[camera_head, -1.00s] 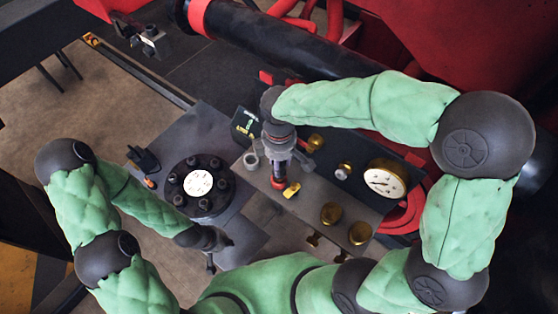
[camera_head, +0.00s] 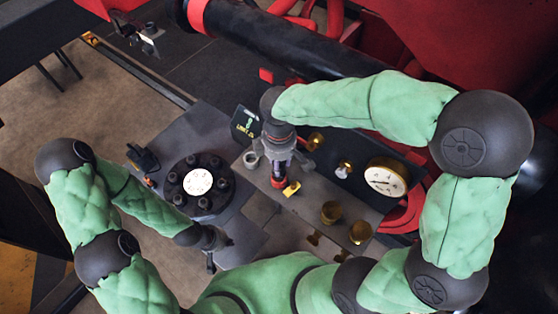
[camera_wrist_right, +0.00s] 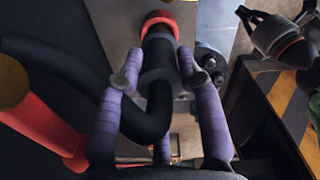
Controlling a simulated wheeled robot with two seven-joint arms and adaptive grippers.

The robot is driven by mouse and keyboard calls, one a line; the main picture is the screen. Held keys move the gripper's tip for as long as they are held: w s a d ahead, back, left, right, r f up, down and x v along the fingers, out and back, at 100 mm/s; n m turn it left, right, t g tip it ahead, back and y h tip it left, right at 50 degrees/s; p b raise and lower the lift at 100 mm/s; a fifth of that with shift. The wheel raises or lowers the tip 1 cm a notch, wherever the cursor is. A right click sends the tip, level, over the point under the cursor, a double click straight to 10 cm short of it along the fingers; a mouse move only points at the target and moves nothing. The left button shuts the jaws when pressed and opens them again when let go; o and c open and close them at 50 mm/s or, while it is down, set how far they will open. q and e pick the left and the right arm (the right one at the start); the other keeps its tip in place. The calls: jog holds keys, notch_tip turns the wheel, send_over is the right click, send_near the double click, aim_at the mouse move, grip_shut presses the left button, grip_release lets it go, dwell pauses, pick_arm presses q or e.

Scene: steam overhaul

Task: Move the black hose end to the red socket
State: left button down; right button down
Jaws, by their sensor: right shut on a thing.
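My right gripper (camera_wrist_right: 163,80) has its purple fingers closed around the thick end of the black hose (camera_wrist_right: 158,122). The hose curves away to the left in the right wrist view. The hose end points at the red socket (camera_wrist_right: 160,20), a red ring at the top of that view, and meets it or nearly so; I cannot tell how deep it sits. In the head view my right gripper (camera_head: 280,165) points down over the grey block and mostly hides the hose. My left gripper (camera_head: 212,252) hangs low at the left, apart from the hose, its fingers unclear.
A flanged cap with a white dial (camera_head: 198,182) stands left of my right gripper. A brass gauge (camera_head: 386,180) and brass knobs (camera_head: 331,212) stand to the right. A black pipe (camera_head: 285,45) crosses behind.

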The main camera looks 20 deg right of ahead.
jog(key=shift+f, duration=0.25)
dwell(0.3)
jog(key=shift+f+b, duration=0.55)
jog(key=shift+f, duration=0.05)
jog(key=c, duration=0.7)
grip_release()
jog(key=shift+c, duration=0.2)
jog(key=shift+r, duration=0.1)
notch_tip(320, 180, up, 12)
